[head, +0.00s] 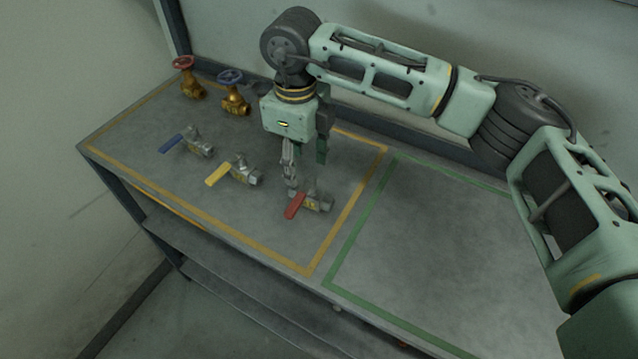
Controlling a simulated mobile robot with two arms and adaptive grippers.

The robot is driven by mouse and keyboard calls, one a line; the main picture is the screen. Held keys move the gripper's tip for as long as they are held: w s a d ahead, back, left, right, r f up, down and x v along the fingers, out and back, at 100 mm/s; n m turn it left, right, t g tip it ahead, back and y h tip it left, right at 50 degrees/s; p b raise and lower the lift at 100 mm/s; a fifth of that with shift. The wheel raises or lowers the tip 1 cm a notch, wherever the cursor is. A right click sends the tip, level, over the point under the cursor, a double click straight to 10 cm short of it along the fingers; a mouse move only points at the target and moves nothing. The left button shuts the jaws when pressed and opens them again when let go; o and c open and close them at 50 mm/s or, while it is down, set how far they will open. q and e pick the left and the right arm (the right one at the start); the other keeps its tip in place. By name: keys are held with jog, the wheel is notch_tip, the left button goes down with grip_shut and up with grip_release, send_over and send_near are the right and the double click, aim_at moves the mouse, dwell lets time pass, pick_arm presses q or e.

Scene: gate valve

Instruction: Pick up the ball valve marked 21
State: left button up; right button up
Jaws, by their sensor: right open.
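Three ball valves with grey metal bodies lie in a row on the bench. One has a blue handle (171,144), one a yellow handle (218,175) and one a red handle (294,206). A yellowish tag shows on the red-handled valve, but I cannot read which one carries 21. My right gripper (304,188) is open and points down over the body of the red-handled valve (318,203). Its fingertips are close to that body; I cannot tell whether they touch it. My left gripper is not in view.
Two brass gate valves stand at the back left, one with a red wheel (183,62), one with a blue wheel (230,76). A yellow outline (352,209) surrounds the valves. The area inside the green outline (347,255) is clear. A wall stands behind the bench.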

aim_at(300, 185)
jog(key=shift+f, duration=0.5)
jog(key=f+p, duration=0.1)
jog(key=f, duration=0.1)
jog(key=f+p, duration=0.2)
jog(key=f, duration=0.1)
jog(key=shift+s+a+f, duration=0.2)
jog(key=shift+f, duration=0.5)
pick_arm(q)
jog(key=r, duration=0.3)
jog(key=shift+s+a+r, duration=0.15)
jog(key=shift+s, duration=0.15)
pick_arm(e)
grip_shut()
jog(key=shift+w+r, duration=0.1)
